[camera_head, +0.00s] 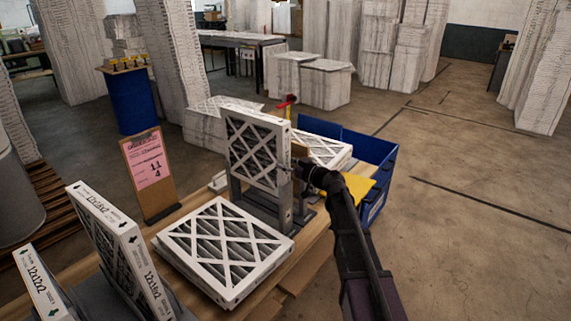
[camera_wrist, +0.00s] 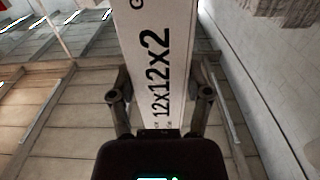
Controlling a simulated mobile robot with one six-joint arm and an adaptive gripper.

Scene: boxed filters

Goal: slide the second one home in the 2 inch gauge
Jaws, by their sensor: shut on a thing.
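My gripper (camera_head: 296,172) is shut on an upright white-framed pleated filter (camera_head: 254,160). In the wrist view, my gripper (camera_wrist: 160,100) has one finger on each side of the filter's narrow edge (camera_wrist: 158,65), printed 12x12x2. The filter stands upright at a grey gauge (camera_head: 285,212) with upright posts. Its lower part appears to be between the posts, but I cannot tell how deep it sits. A stack of filters (camera_head: 226,245) lies flat on the wooden bench in front of the gauge. The gauge's base is partly hidden by this stack and my arm.
A clipboard with a pink sheet (camera_head: 147,160) stands on the bench. A blue bin (camera_head: 376,178) with a filter (camera_head: 322,149) and a yellow piece (camera_head: 358,188) lies behind. Open floor extends to the right.

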